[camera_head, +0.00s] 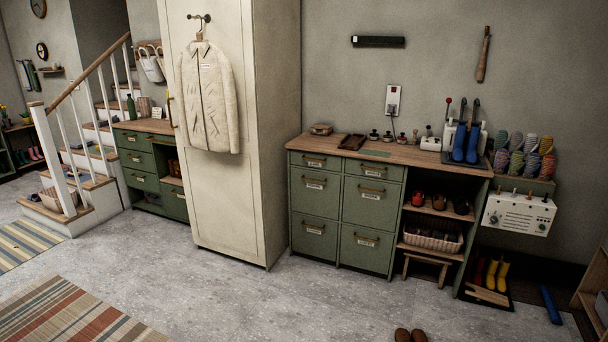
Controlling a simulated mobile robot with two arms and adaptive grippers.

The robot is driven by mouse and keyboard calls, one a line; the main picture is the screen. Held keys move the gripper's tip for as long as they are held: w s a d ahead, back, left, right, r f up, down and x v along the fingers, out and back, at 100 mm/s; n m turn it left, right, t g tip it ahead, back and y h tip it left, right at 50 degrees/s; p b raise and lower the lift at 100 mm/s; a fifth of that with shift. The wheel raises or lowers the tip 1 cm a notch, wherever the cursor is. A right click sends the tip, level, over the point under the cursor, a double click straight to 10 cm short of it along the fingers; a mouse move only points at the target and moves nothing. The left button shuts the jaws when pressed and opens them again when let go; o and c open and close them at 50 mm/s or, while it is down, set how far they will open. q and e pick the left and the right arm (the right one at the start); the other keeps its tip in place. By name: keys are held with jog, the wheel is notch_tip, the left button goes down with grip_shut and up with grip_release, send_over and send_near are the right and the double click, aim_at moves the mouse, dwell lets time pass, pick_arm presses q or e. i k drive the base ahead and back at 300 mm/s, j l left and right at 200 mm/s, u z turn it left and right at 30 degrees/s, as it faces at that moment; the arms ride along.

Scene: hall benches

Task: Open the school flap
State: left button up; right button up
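A green bench cabinet (340,256) with a wooden top stands against the wall right of centre. Its front has two columns of green flaps or drawer fronts, each with a brass handle and a small white label. The upper left front (302,161), middle left front (304,201), lower left front (303,246), upper right front (387,172), middle right front (382,213) and lower right front (352,260) all look closed. The labels are too small to read, so I cannot tell which one is the school flap. Neither of my grippers is in view.
A tall cream cupboard (225,205) with a hanging jacket (207,100) stands left of the bench. Brown shoes (410,335) lie on the floor at the bottom. A wooden stool (427,264) sits under the open shelves. The grey floor (300,300) before the bench is clear.

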aim_at(317, 193)
jog(key=i, duration=2.35)
jog(key=i+z, duration=0.1)
jog(key=i, duration=0.6)
jog(key=i+j+z, duration=0.1)
jog(key=i, duration=0.55)
